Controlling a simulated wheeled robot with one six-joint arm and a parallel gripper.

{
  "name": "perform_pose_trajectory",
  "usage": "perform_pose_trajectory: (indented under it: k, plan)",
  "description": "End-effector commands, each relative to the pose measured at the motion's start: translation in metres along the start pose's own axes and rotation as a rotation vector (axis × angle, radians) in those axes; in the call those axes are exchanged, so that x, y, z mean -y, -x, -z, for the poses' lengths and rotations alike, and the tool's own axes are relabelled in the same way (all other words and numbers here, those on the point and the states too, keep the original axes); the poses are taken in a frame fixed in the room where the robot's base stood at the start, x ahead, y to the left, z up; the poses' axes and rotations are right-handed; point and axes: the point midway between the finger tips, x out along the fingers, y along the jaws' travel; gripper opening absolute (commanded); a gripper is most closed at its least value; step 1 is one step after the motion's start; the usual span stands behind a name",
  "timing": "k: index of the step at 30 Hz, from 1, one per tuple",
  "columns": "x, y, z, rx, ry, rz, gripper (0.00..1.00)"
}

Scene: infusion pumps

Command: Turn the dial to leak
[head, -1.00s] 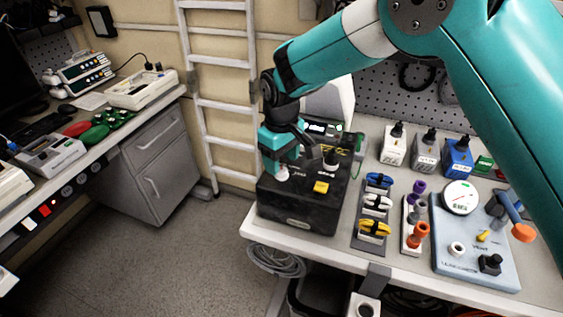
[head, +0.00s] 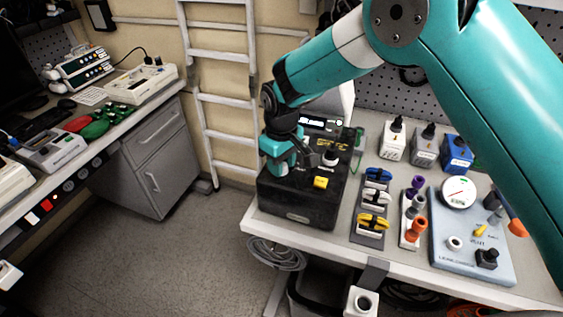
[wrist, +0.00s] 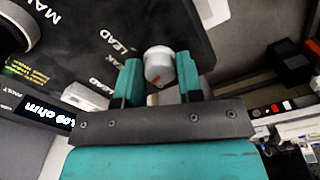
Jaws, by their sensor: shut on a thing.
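A black tester box (head: 297,212) stands at the left end of the right-hand bench, with a lit display (head: 311,122) at its back. My gripper (head: 281,166) is low over the left part of its top. In the wrist view the pale dial (wrist: 158,66) sits between the two teal fingers, and my gripper (wrist: 159,78) is shut on it. A small reddish mark shows on the dial. In the head view my gripper mostly hides the dial.
A larger grey knob (head: 331,157) and a yellow switch (head: 320,182) are close to my gripper on the box top. Clip racks (head: 371,226) and a blue-grey gauge panel (head: 470,262) stand to the right. Open floor (head: 150,255) lies left.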

Motion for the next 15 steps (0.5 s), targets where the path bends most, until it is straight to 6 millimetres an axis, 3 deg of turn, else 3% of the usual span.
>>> perform_pose_trajectory:
  k: [8, 15]
  plan:
    - [0.0001, -0.0009, 0.0, 0.001, -0.099, 0.0, 0.1]
    - [0.0001, -0.001, 0.0001, 0.0, -0.285, 0.0, 0.1]
